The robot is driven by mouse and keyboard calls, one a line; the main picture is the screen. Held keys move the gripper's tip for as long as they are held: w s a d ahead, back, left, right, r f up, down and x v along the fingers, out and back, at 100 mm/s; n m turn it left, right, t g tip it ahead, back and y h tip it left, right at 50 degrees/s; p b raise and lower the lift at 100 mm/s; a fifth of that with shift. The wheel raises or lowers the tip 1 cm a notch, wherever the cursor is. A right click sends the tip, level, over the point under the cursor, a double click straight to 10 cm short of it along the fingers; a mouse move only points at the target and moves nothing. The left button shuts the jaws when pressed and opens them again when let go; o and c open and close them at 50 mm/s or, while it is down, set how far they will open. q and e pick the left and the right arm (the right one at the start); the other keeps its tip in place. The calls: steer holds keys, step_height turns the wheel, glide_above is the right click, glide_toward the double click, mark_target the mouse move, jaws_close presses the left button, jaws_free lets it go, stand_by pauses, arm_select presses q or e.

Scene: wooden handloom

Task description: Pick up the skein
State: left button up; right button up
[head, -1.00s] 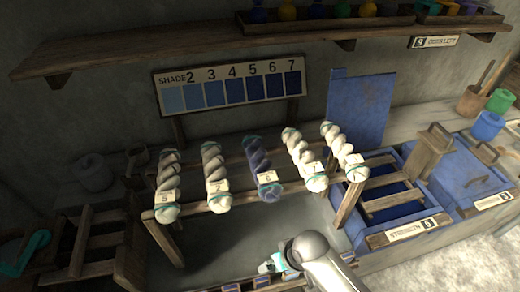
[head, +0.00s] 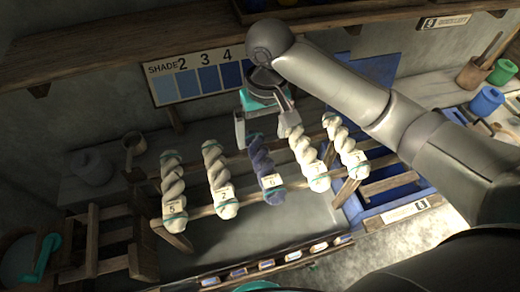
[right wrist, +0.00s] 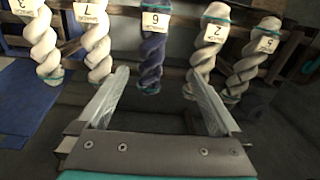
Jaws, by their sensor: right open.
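Several twisted skeins hang in a row on a wooden rack. The dark blue skein (head: 266,170), tagged 6, is in the middle. White skeins tagged 5 (head: 173,180) and 2 (head: 219,176) hang to its left, and white skeins tagged 7 (head: 306,157) and 3 (head: 343,145) to its right. My right gripper (head: 264,126) is open and empty, behind the upper end of the blue skein. In the right wrist view the blue skein (right wrist: 152,52) lies ahead, between the lines of the open fingers (right wrist: 162,78), and appears apart from them. My left gripper is not in view.
The rack's wooden rail (head: 197,212) runs under the skeins, with neighbouring skeins close on both sides. A shade board (head: 190,82) stands behind, partly covered by my right arm. A wooden shelf (head: 130,45) is above. Blue vats lie at the right.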

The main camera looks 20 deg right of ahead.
steer(key=w+d+r, duration=0.1)
glide_above(264, 161)
steer(key=shift+m+h, duration=0.3)
steer(key=f, duration=0.8)
steer(key=shift+s+f, duration=0.2)
steer(key=shift+w+f+b, duration=0.2)
steer(key=shift+f+b, duration=0.1)
steer(key=shift+f, duration=2.85)
steer(key=c, duration=1.4)
steer(key=shift+r, duration=0.1)
steer(key=shift+c, duration=0.4)
steer(key=shift+r, duration=0.1)
